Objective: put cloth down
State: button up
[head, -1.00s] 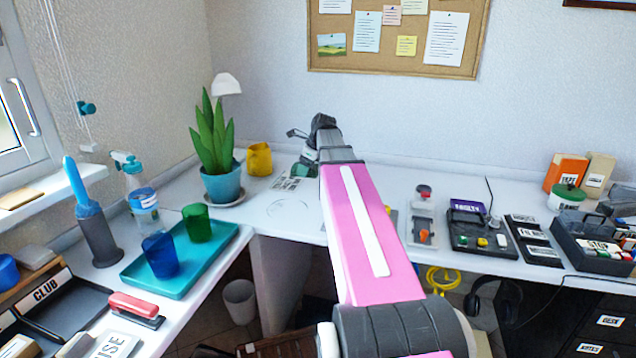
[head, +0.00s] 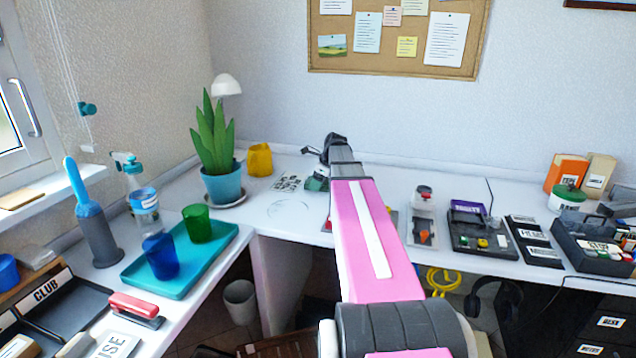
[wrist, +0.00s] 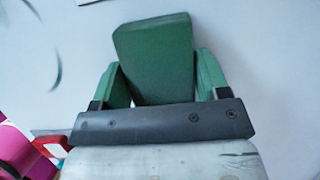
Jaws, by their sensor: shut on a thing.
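A green cloth (wrist: 153,60) stands out ahead of my gripper (wrist: 163,88) in the wrist view, between green side parts that flank it. My gripper is shut on the cloth. In the head view, the green end of my gripper (head: 316,183) shows beside my arm, low over the back of the white desk; the arm hides much of it. I cannot tell whether the cloth touches the desk. A thin outlined circle (head: 290,208) on the desk lies to the left and nearer.
A grey tray with a red-topped item (head: 422,215) is right of my arm.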

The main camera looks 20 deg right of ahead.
jog(key=shift+f, duration=0.35)
jog(key=o, duration=0.9)
jog(key=shift+s, duration=0.1)
jog(key=shift+s+a+f, duration=0.1)
jog(key=shift+s+f, duration=0.05)
jog(key=shift+c, duration=0.2)
jog(key=shift+o, duration=0.2)
jog(key=shift+r, duration=0.4)
jog(key=v, duration=1.2)
jog(key=shift+w, duration=0.3)
jog(key=shift+r, duration=0.15)
